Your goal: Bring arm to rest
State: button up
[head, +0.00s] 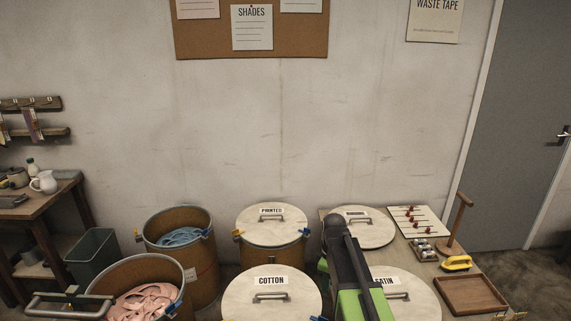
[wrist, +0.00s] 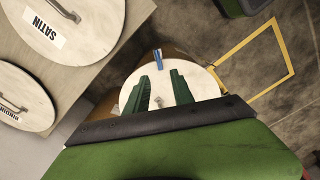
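My arm (head: 352,275), green and black, rises at the lower middle right of the head view, in front of the round lid marked SATIN (head: 408,298). My gripper (wrist: 161,78) shows in the wrist view with two dark green fingers apart and nothing visibly held between them. Beyond the fingers is a round pale lid or drum top (wrist: 178,88) with a blue clip (wrist: 157,57) at its edge. I cannot make out the gripper itself in the head view.
Open drums hold blue tape (head: 180,237) and pink tape (head: 147,302). Lidded drums marked PRINTED (head: 270,232) and COTTON (head: 245,300) stand beside them. A wooden tray (head: 468,308), yellow-handled tool (head: 456,263) and wooden stand (head: 455,228) are at right. A yellow frame (wrist: 277,32) marks the floor.

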jog(key=s+r+m+p, duration=0.3)
jog(key=s+r+m, duration=0.2)
jog(key=s+m, duration=0.7)
jog(key=shift+s, duration=0.55)
jog(key=shift+d+r, duration=0.1)
jog(key=shift+d, duration=0.05)
